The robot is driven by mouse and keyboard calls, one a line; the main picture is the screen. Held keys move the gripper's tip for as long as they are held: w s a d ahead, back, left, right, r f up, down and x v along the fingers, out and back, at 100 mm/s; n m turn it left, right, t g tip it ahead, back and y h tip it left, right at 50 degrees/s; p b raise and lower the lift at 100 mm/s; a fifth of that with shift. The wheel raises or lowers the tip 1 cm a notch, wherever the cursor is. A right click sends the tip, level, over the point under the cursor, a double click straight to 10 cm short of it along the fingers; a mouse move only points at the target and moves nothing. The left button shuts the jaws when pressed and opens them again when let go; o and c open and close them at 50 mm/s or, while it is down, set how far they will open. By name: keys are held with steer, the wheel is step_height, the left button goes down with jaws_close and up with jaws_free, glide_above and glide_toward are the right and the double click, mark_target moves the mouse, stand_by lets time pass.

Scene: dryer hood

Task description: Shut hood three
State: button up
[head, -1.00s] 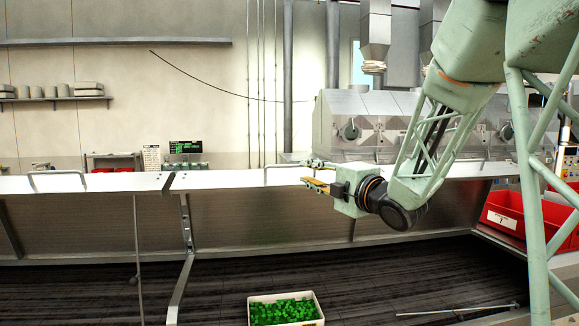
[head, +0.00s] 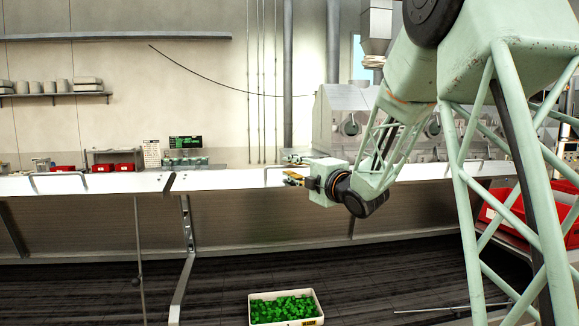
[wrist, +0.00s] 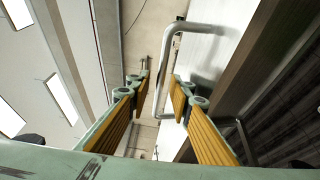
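A row of hood panels with pale front edges runs across the head view; none carries a readable number, so I cannot tell which is hood three. The middle panel (head: 225,181) stands raised, with its slanted underside showing below the edge. Its bar handle (head: 266,176) is at the right, partly hidden by my gripper (head: 290,168). My gripper points left, its fingers at the handle. In the wrist view my gripper (wrist: 157,92) is open, and the metal handle (wrist: 171,60) lines up with the gap between the yellow-padded fingers. I cannot tell whether they touch it.
The left panel (head: 85,184) is also raised and has a handle (head: 60,178). A white crate of green pieces (head: 285,307) sits below on the dark slatted surface. Red bins (head: 497,207) stand at the right. Grey machines (head: 345,118) stand behind.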

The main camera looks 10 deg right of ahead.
steer(key=shift+w+a, duration=0.15)
steer(key=shift+w, duration=0.15)
steer(key=shift+c, duration=0.5)
jaws_close()
steer(key=shift+s+f, duration=0.1)
